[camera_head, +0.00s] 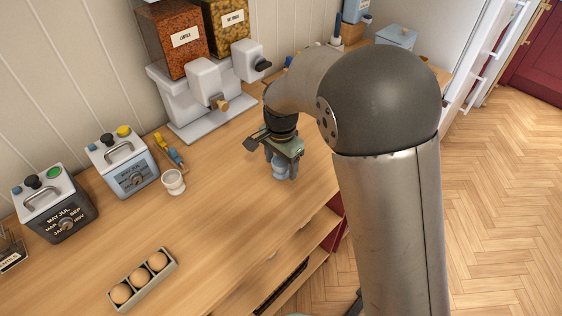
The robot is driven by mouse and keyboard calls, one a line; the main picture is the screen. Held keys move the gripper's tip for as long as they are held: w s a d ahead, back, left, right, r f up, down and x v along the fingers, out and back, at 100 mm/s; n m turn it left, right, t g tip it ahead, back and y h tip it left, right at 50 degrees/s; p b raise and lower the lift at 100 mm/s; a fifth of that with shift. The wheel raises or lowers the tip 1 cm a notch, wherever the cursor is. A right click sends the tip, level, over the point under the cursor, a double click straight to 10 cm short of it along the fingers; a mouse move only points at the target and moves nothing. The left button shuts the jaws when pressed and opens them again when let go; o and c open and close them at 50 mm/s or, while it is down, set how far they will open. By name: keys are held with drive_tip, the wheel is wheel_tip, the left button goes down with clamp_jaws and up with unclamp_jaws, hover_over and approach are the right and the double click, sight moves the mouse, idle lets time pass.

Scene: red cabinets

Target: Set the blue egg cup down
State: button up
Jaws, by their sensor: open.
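The blue egg cup (279,170) is small and pale blue. It appears upright at the wooden counter near its front edge. My gripper (282,166) points down over it, with its fingers around or beside the cup. The jaws are open, and the fingers and palm hide part of the cup. I cannot tell whether a finger touches it, and its base is hard to make out against the counter.
A white cup (173,182) stands to the left on the counter (215,215). An egg tray (142,280) lies at the front left. Two metal boxes (124,165) (56,205) stand along the wall. A dispenser (203,85) stands behind my gripper. Open counter lies between the white cup and my gripper.

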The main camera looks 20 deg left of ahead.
sight(282, 166)
wheel_tip(282, 166, up, 12)
drive_tip(key=b, duration=0.1)
drive_tip(key=shift+r, duration=0.2)
drive_tip(key=s+d+n, duration=0.1)
drive_tip(key=s+d, duration=0.2)
drive_tip(key=d, duration=0.9)
drive_tip(key=s+d+f+n, duration=0.2)
drive_tip(key=s+d, duration=0.6)
drive_tip(key=s+d+f+n, duration=0.2)
drive_tip(key=s+d+n, duration=0.1)
drive_tip(key=s+d, duration=0.5)
drive_tip(key=shift+s+d+f+t, duration=0.3)
drive_tip(key=shift+s+f, duration=0.1)
drive_tip(key=shift+s, duration=0.25)
